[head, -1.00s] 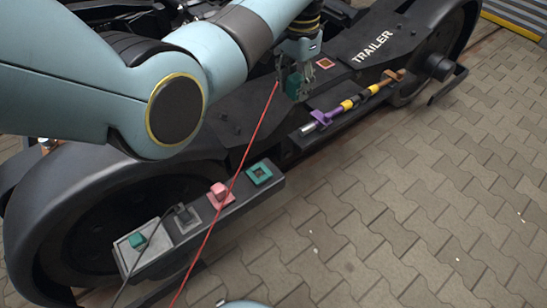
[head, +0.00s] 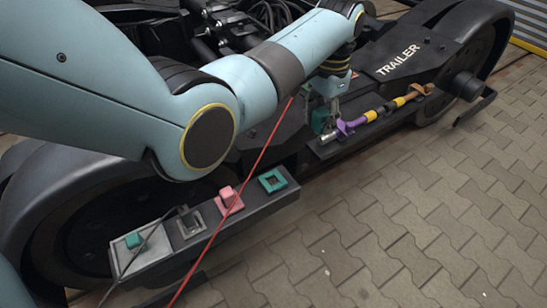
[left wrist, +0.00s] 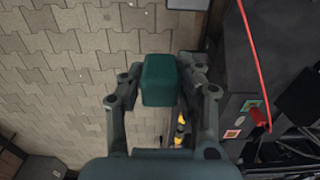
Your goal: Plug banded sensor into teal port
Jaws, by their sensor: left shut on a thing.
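My left gripper (head: 326,112) is shut on a teal block (head: 319,121), held beside the dark bogie frame. In the left wrist view the teal block (left wrist: 160,80) sits between the two fingers (left wrist: 160,92); no bands are discernible on it. The square teal port (head: 272,181) lies nearer, on the right end of a dark ledge, its dark opening facing up and clear. The held block is up and right of it in the head view, apart from it. My right gripper is not in view.
A red cable (head: 240,188) crosses the head view. A purple tool with yellow bands (head: 372,115) lies beside my gripper. Paving (head: 420,220) is open.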

